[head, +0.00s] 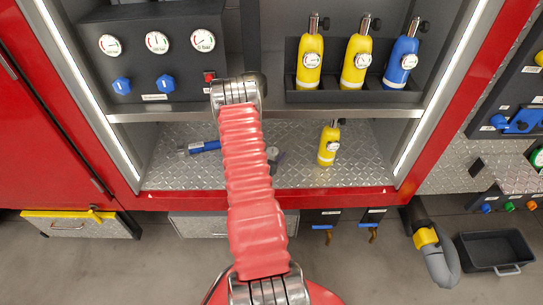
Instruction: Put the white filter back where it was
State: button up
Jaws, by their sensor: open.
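I cannot make out a white filter in the head view. My red ribbed arm rises through the middle of the picture and covers part of the lower shelf. My gripper cannot be made out; it may be hidden behind the arm. A small grey round thing with a dark part (272,154) shows just right of the arm on the lower shelf, partly covered and too small to identify. The lower shelf (365,165) is bare diamond plate around it.
A yellow bottle with a gauge (327,148) stands on the lower shelf, right of my arm. A blue object (205,147) lies left of it. Two yellow bottles and a blue bottle (402,62) stand in the upper rack. A black bin (495,251) is at lower right.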

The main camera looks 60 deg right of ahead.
jog(key=v, duration=1.2)
dwell(0.7)
jog(key=shift+w+r, duration=0.1)
